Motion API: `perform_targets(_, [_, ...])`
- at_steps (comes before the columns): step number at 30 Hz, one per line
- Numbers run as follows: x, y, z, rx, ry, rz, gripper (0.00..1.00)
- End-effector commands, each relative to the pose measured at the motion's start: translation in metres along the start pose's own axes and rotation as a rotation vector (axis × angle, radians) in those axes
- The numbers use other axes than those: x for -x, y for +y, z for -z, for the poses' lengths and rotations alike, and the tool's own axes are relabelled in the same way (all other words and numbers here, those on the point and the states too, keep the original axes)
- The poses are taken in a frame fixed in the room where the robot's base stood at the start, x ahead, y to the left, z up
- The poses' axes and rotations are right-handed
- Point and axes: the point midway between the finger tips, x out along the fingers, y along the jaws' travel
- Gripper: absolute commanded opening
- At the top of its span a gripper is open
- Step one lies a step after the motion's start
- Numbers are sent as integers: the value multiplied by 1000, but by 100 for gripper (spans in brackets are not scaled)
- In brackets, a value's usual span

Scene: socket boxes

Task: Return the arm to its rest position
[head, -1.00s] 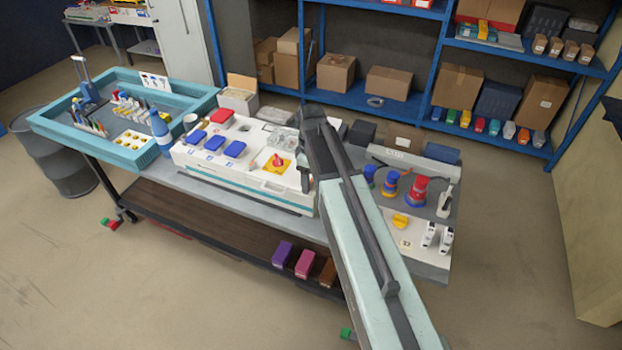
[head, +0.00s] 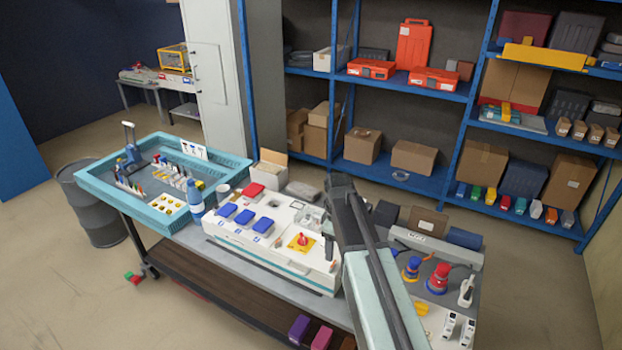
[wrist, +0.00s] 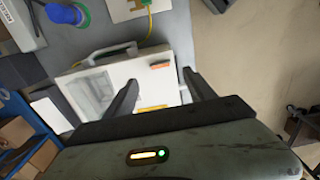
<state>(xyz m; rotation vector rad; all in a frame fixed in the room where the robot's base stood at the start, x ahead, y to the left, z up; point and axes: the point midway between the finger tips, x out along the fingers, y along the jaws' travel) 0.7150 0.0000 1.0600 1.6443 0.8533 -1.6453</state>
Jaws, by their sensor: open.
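My arm (head: 375,280) reaches from the lower right of the head view over the workbench. In the wrist view, my gripper (wrist: 160,77) is open, with its two dark fingers apart and nothing between them. A white case (wrist: 150,68) with a grey handle and a clear window shows beyond the fingers. I cannot tell whether the fingers touch it. A white panel box (head: 275,262) with blue and red covers and a red knob on yellow stands left of the arm.
A teal tray (head: 150,222) with small parts is at the bench's left end. Blue and red sockets (head: 439,278) stand right of the arm. Blue shelving (head: 455,150) with boxes rises behind. A grey barrel (head: 95,210) stands at left. Open floor lies in front.

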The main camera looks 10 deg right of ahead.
Motion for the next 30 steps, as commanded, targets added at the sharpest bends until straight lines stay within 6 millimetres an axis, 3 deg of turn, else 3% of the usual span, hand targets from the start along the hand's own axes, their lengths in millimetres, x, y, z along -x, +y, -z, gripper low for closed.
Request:
perform_targets(4, [-20, 0, -1, 0, 0, 0, 64])
perform_targets(8, [-54, -32, -22, -20, 0, 0, 64])
perform_targets(13, [-82, -88, -60, -350, 0, 0, 64])
perform_targets(17, [-80, -115, -80, -675, 0, 0, 64])
perform_targets(22, [-78, -117, -80, -924, 0, 0, 64])
perform_targets(30, [-78, -116, -80, -958, 0, 1, 64])
